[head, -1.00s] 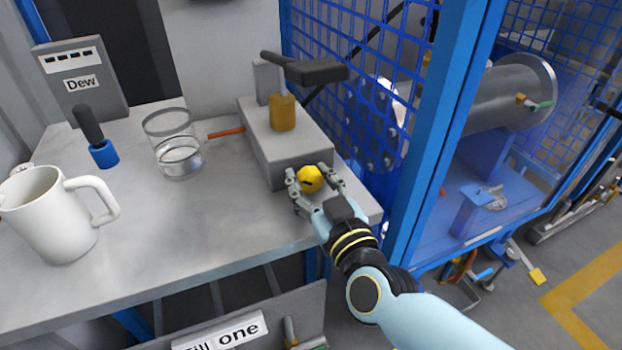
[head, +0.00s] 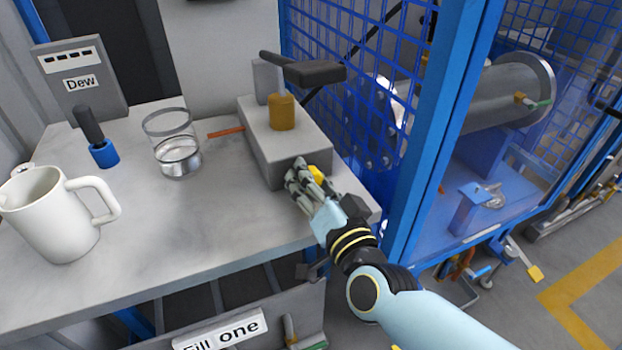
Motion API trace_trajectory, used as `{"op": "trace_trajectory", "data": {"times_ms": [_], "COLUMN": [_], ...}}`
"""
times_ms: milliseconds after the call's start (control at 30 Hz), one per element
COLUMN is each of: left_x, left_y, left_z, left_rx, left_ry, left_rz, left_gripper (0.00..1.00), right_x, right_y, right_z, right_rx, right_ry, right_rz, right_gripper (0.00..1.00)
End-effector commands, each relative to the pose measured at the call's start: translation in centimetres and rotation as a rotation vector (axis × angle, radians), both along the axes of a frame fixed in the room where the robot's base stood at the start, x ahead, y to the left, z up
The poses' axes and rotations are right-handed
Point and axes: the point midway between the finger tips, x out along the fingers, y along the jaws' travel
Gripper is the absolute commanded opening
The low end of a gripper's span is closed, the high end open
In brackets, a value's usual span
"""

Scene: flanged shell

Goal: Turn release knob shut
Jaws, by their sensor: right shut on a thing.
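The yellow release knob (head: 317,173) sits on the front face of a grey block-shaped pump (head: 268,150) at the right end of the bench. The pump has a brown-gold cylinder and a black lever handle (head: 314,72) on top. My right gripper (head: 312,178) is at the knob, shut on it, and its fingers hide much of the knob. The knob's turn angle cannot be told. My left gripper is not in view.
The grey bench (head: 140,235) carries a white mug (head: 55,215), a glass beaker (head: 172,145), a blue-based tool with a dark handle (head: 97,140) and a "Dew" box (head: 80,80). A blue post (head: 425,130) and mesh stand close right of the pump.

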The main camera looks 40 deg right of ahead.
Motion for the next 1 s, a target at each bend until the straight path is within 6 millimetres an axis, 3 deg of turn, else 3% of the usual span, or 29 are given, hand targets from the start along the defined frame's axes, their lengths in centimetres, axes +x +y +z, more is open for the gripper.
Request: {"op": "trace_trajectory", "data": {"times_ms": [333,867,900,1000], "left_x": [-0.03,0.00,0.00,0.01], "left_y": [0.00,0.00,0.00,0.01], "left_z": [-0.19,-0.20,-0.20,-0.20], "left_rx": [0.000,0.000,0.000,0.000], "left_ry": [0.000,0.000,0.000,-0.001], "left_rz": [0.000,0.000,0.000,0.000], "left_gripper": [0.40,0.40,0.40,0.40], "right_x": [-0.08,-0.09,-0.09,-0.08], "right_y": [-0.04,-0.04,-0.04,-0.03], "right_z": [-0.14,-0.14,-0.14,-0.12], "right_rx": [0.131,0.153,0.153,0.152], "right_ry": [-0.029,-0.034,-0.034,-0.035], "right_rz": [-0.001,0.000,0.000,0.000], "right_gripper": [0.08,0.08,0.44,0.57]}}
